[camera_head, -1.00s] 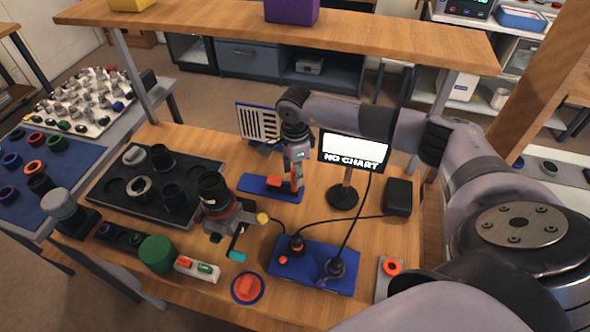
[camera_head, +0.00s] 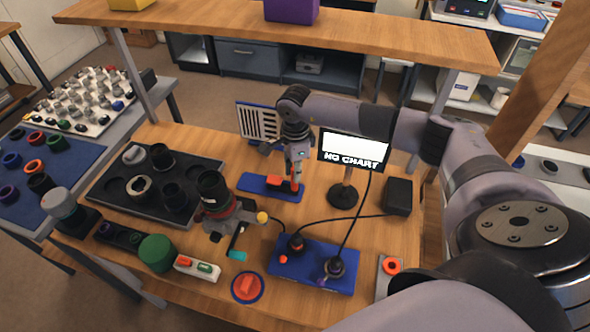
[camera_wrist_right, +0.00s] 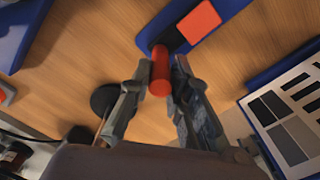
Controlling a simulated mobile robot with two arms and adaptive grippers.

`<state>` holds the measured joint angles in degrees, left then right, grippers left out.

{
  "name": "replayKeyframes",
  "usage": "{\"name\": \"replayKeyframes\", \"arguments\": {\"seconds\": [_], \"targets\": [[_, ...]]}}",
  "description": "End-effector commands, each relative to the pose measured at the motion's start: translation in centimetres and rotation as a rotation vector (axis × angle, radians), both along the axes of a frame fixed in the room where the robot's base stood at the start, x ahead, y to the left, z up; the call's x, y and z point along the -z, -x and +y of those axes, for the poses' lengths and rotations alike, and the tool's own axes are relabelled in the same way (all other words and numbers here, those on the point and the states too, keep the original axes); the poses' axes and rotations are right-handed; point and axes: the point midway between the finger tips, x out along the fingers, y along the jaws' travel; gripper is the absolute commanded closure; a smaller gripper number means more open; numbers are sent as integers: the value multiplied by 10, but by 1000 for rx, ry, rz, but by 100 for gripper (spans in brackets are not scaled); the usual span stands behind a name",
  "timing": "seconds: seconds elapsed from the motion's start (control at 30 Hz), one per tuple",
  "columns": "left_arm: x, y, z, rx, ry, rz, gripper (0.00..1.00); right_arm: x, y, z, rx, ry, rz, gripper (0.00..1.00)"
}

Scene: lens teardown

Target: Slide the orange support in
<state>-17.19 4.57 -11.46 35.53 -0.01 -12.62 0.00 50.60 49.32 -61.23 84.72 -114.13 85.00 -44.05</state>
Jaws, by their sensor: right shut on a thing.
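The orange support (camera_head: 273,181) shows as a flat orange block on the blue base (camera_head: 255,185) near the middle of the table. In the right wrist view its orange plate (camera_wrist_right: 200,21) lies on the blue base (camera_wrist_right: 165,22), with a black part beside it. A red-orange cylindrical handle (camera_wrist_right: 160,72) sticks out from that black part. My right gripper (camera_head: 296,182) comes down at the right end of the base. In the right wrist view my right gripper (camera_wrist_right: 160,80) is shut on the handle, one finger on each side. My left gripper is not in view.
A lit "NO CHART" screen (camera_head: 352,150) stands right of the base and a striped chart panel (camera_head: 258,120) behind it. A lens assembly (camera_head: 217,200) stands front left. A blue cabled box (camera_head: 313,267) sits in front. Bare wood lies between.

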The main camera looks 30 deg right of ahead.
Motion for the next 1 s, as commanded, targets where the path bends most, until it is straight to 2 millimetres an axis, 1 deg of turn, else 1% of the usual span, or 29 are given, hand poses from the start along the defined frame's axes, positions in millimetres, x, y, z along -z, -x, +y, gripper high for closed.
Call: {"name": "replayKeyframes", "arguments": {"seconds": [0.17,0.27,0.5,0.6,0.73,1.0], "targets": [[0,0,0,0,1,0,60,0,0,0,-1,-1,-1,100],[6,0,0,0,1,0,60,2,-5,4,-1,-2,-3,100],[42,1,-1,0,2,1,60,6,-42,36,-3,-3,-7,100],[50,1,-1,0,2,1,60,4,-54,46,-2,-3,-7,100],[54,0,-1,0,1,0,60,1,-61,52,-1,-2,-6,100],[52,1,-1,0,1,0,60,-2,-62,53,-1,-4,-7,100]]}}
